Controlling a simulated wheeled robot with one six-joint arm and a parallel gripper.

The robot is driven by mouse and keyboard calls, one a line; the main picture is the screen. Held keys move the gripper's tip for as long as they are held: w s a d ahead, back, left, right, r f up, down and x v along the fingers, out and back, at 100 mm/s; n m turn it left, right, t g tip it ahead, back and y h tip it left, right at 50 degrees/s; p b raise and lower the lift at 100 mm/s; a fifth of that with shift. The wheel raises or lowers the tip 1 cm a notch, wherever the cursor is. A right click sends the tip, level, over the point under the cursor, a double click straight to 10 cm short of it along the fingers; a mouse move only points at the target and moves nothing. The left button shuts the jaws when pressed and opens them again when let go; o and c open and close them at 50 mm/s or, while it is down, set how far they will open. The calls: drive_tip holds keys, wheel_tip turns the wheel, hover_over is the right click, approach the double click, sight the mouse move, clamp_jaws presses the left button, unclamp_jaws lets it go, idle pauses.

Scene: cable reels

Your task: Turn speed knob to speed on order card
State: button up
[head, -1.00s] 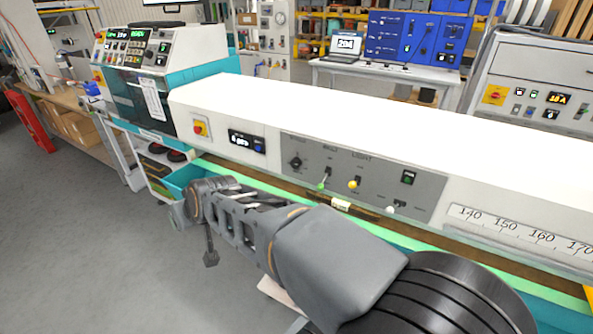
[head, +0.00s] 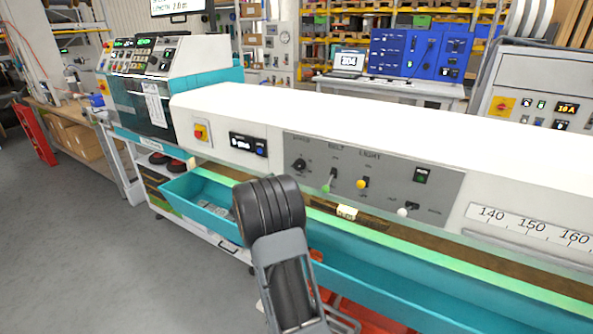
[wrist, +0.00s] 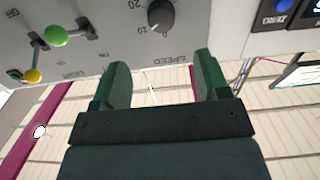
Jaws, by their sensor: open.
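The black speed knob (head: 298,165) is at the left end of the grey control panel on the long white machine. In the wrist view the knob (wrist: 160,15) appears upside down at the top edge, with the marks 0, 10 and 20 and the word SPEED beside it. Its exact setting I cannot tell. My gripper (wrist: 160,78) is open and empty, its two green fingers apart from the knob and lined up below it in the picture. In the head view my arm hides the gripper. A screen (head: 178,6) at the top shows cut-off text; no order card is clearly readable.
Right of the knob are a green-tipped lever (head: 327,187), a yellow-tipped lever (head: 361,184) and a white-tipped switch (head: 403,211). A red emergency button (head: 201,132) is to the left. A teal trough (head: 200,203) runs below the panel.

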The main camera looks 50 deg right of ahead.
sight(297, 167)
drive_tip(key=p+x, duration=0.1)
drive_tip(key=x, duration=1)
drive_tip(key=shift+d+r, duration=0.1)
drive_tip(key=shift+c, duration=0.4)
drive_tip(key=c, duration=0.8)
